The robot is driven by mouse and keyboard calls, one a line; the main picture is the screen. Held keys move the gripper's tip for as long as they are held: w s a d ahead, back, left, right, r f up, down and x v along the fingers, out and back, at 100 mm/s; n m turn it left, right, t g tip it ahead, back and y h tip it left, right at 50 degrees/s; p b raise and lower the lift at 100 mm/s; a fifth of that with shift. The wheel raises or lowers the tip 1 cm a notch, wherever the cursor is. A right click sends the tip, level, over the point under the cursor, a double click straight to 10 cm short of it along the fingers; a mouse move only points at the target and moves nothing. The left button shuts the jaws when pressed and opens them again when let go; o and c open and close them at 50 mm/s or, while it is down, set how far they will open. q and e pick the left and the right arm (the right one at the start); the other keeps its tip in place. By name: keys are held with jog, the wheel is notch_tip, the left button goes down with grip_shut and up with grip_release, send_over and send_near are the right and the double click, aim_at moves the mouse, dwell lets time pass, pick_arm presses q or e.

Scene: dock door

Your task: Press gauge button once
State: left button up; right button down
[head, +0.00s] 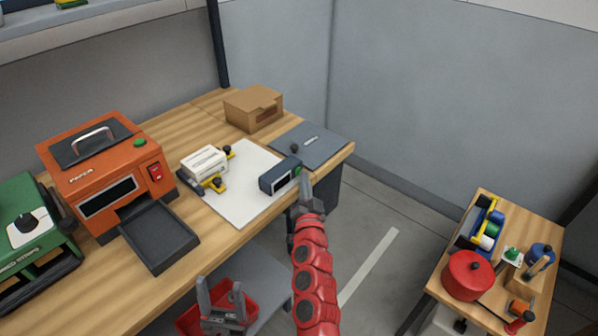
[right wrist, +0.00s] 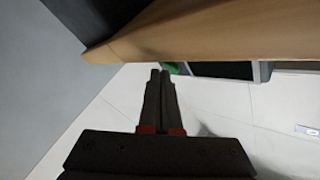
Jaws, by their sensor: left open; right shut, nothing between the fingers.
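The gauge (head: 276,178) is a small dark blue box with a pale display, on the right part of a white sheet on the workbench. Its green button (head: 297,171) is at the right end, close to my right gripper. My right gripper (head: 304,177) is shut and empty, beside that end of the gauge. My left gripper (head: 221,292) is open and empty, low in front of the bench.
A white and yellow device (head: 204,163) stands left of the gauge. An orange machine (head: 100,150) with a black tray stands left. A red bin (head: 187,322) is below; a side table (head: 437,273) is right.

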jog(key=shift+w+a, duration=0.1)
dwell(0.5)
jog(key=shift+s+d, duration=0.5)
jog(key=shift+d, duration=0.1)
jog(key=shift+s+d+b, duration=0.45)
jog(key=shift+s+d, duration=0.3)
jog(key=shift+d, duration=0.3)
jog(key=shift+s+d+b, duration=0.45)
jog(key=shift+s+d, duration=0.25)
jog(key=shift+d, duration=0.35)
